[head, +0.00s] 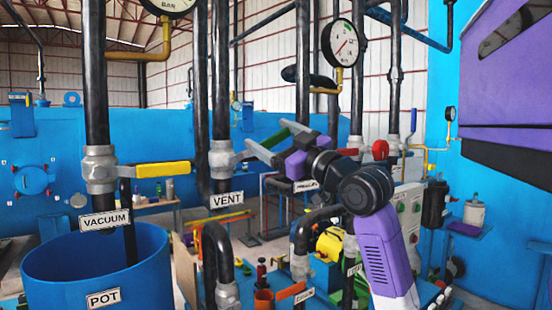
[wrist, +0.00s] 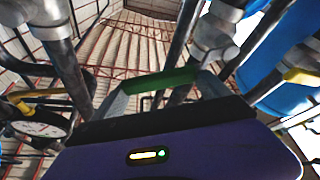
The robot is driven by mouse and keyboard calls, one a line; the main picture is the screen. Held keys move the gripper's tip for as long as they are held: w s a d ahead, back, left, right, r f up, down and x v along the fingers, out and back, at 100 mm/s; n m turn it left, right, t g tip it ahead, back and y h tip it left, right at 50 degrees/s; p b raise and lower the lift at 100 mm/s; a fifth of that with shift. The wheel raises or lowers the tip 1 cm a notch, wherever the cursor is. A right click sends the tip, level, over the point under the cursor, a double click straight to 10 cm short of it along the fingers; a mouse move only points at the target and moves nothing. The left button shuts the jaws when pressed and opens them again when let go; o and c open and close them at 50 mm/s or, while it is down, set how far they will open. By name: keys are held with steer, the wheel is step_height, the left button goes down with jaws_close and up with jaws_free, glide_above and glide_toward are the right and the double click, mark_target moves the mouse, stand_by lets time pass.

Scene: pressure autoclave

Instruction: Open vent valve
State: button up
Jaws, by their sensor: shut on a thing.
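The vent valve's grey body (head: 221,158) sits on a black vertical pipe, just above a white VENT label (head: 227,200). Its green handle (head: 273,138) sticks out to the right of the body, sloping up a little in the head view. My gripper (head: 268,137) reaches in from the right with its grey fingers shut on the green handle. In the wrist view the green handle (wrist: 160,80) lies between the two fingers, with the grey valve body (wrist: 213,37) beyond it. The fingers hide part of the handle.
To the left is the vacuum valve with a yellow handle (head: 164,169), above a blue pot (head: 95,270). A pressure gauge (head: 343,43) and black pipes stand close behind my gripper. A red knob (head: 380,150) is to the right. Pipes crowd the area below.

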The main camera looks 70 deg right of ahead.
steer(key=w+a+r+n+g+y, duration=0.1)
steer(key=w+a+r+n+y, duration=0.1)
steer(key=a+n, duration=0.2)
steer(key=w+a+r+n+g+y+b, duration=0.1)
steer(key=w+a+r+n+y, duration=0.1)
steer(key=n, duration=0.9)
steer(key=shift+w+a+r+g+y, duration=0.4)
steer(key=shift+w+a+y, duration=0.15)
steer(key=shift+a, duration=0.75)
steer(key=shift+w, duration=0.1)
steer(key=o, duration=1.9)
steer(key=s, duration=0.2)
steer(key=s+a+b, duration=0.1)
steer(key=s, duration=0.4)
steer(key=shift+s+a+b, duration=0.15)
steer(key=shift+s+b, duration=0.2)
steer(key=shift+b, duration=0.05)
